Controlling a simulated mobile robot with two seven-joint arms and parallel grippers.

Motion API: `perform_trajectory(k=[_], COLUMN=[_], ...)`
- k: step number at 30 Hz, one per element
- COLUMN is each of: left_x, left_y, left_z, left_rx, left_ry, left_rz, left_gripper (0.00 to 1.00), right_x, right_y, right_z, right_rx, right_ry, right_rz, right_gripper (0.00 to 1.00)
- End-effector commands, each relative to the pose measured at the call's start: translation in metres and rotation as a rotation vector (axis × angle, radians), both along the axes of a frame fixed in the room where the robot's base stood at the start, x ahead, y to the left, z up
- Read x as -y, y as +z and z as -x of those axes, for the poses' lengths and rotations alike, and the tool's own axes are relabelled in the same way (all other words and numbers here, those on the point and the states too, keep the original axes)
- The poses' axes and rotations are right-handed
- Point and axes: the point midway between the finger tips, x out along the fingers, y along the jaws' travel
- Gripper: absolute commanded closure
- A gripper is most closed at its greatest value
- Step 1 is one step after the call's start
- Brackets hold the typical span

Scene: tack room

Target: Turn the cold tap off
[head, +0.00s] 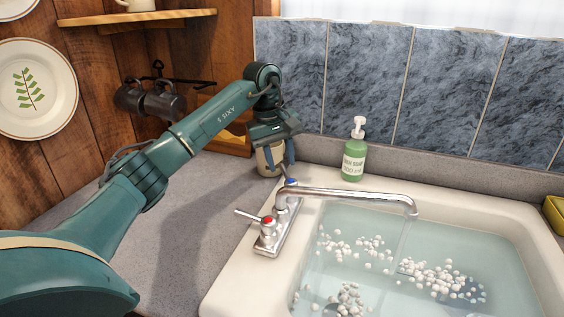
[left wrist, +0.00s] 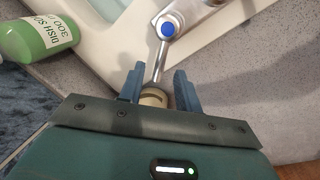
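The cold tap (head: 291,182) has a blue cap and a metal lever; it also shows in the left wrist view (left wrist: 168,27). My left gripper (head: 277,168) hangs over the far end of the tap, fingers pointing down. In the left wrist view my left gripper (left wrist: 161,80) is open, and the tip of the lever (left wrist: 160,62) reaches in between its fingertips with space on both sides. Whether a finger touches the lever I cannot tell. The chrome spout (head: 360,197) points over the sink, with a thin stream of water below it. My right gripper is not in view.
The hot tap (head: 267,226) with a red cap is at the near end. A green dish soap bottle (head: 354,155) stands behind the sink (head: 232,290), which holds water and foam. A beige jar (head: 263,160) stands close behind my fingers. The left counter (head: 175,215) is clear.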

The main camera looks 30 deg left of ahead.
Motion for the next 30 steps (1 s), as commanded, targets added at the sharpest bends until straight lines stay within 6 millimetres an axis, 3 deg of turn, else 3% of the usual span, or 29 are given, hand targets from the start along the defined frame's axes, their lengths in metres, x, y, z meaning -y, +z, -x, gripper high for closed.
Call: perform_trajectory(k=[6, 14, 27, 30], left_x=[0.002, 0.002, 0.002, 0.002], left_y=[-0.016, -0.017, -0.017, -0.017], left_z=[-0.003, -0.003, -0.003, -0.003], left_rx=[0.001, 0.001, 0.001, 0.001], left_ry=[0.0, 0.0, 0.0, 0.0], left_rz=[0.001, 0.0, 0.001, 0.001], left_gripper=[0.66, 0.66, 1.0, 1.0], right_x=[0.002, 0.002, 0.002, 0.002], right_y=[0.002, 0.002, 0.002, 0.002], right_z=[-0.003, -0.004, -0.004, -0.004], right_rx=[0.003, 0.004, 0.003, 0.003], right_ry=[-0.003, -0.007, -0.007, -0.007], right_rz=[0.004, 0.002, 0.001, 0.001], right_gripper=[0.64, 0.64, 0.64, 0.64])
